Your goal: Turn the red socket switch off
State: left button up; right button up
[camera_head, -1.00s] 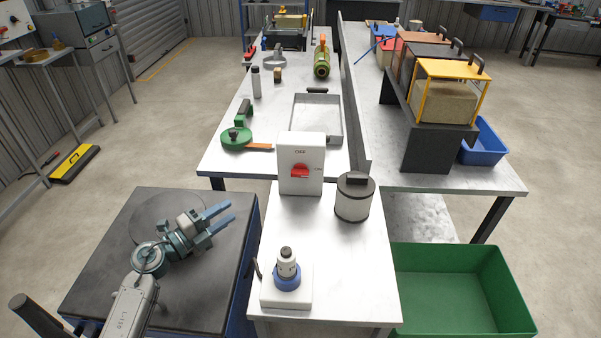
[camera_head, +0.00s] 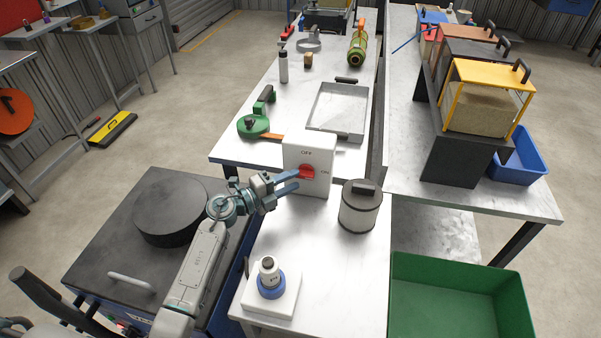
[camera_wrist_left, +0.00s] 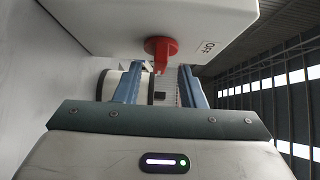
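The white switch box (camera_head: 318,160) stands at the back of the near bench, with a red knob (camera_head: 307,172) on its front. Its OFF label is above the knob and its ON label to the right. The knob's handle seems to point toward ON. My left gripper (camera_head: 294,181) is at the box front, close to the knob, partly overlapping it. In the left wrist view its two fingers are apart, with the red knob (camera_wrist_left: 160,50) seen between their tips and a gap on each side. I cannot tell whether a fingertip touches the box. My right gripper is not in view.
A grey canister (camera_head: 360,212) stands right of the box. A green bin (camera_head: 455,300) is to the right. A black-topped cart (camera_head: 125,255) with a dark disc is on the left.

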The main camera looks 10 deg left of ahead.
aim_at(300, 177)
pick_arm(q)
jog(key=x, duration=0.2)
jog(key=shift+w+d, duration=0.2)
jog(key=shift+d, duration=0.05)
jog(key=shift+w+d, duration=0.15)
jog(key=shift+w, duration=0.05)
jog(key=shift+c, duration=0.3)
